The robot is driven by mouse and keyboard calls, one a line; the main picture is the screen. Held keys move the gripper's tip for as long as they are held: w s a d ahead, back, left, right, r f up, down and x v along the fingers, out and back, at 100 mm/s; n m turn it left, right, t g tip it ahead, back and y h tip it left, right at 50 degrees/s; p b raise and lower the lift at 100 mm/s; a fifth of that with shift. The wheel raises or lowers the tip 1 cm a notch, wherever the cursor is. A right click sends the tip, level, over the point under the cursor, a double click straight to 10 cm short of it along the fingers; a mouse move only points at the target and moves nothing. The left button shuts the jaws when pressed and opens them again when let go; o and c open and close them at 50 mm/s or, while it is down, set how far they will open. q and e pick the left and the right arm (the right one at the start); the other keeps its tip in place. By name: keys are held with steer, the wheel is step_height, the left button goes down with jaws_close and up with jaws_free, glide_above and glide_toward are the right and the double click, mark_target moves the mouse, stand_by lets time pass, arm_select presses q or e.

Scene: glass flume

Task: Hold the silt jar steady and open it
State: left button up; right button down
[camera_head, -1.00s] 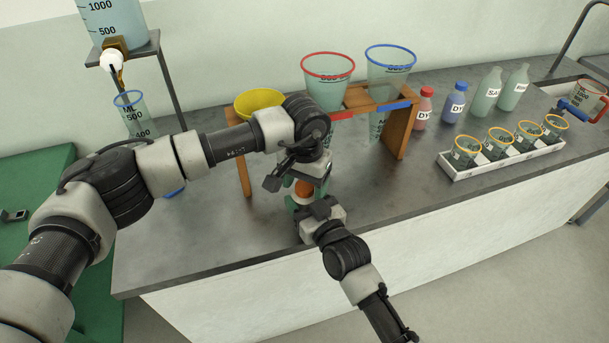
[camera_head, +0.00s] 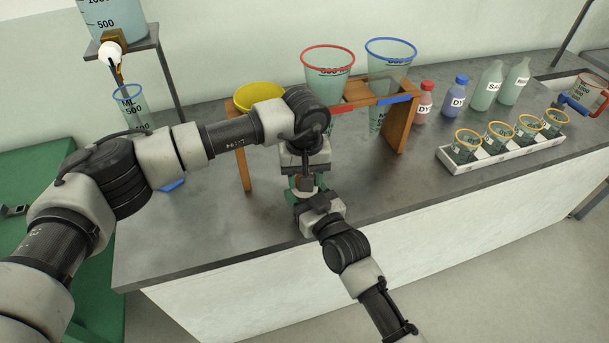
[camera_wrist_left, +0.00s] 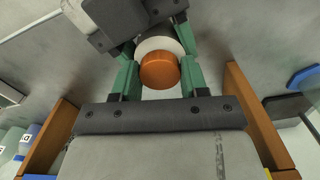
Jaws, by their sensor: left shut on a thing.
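The silt jar is pale with an orange lid, small and mostly hidden between my grippers in the head view. In the left wrist view the orange lid (camera_wrist_left: 160,70) faces the camera, with the pale jar body (camera_wrist_left: 160,45) behind it. My left gripper (camera_head: 306,182) comes from above, its green fingers on both sides of the lid, shut on it; it also shows in the left wrist view (camera_wrist_left: 160,78). My right gripper (camera_head: 308,195) reaches in from the front, its green fingers around the jar body; it appears shut on it. The jar's base is hidden.
A wooden rack (camera_head: 400,122) with a red-rimmed cone (camera_head: 327,80) and a blue-rimmed cone (camera_head: 390,75) stands just behind. A yellow bowl (camera_head: 258,97) is at its left. Bottles and a white tray (camera_head: 470,172) of beakers stand right. The counter's front right is clear.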

arm_select(q)
steer(key=n, duration=0.6)
steer(key=shift+n, duration=0.3)
steer(key=n, duration=2)
steer(key=shift+n, duration=0.3)
steer(key=n, duration=0.6)
steer(key=shift+r+n, duration=0.1)
steer(key=shift+n, duration=0.3)
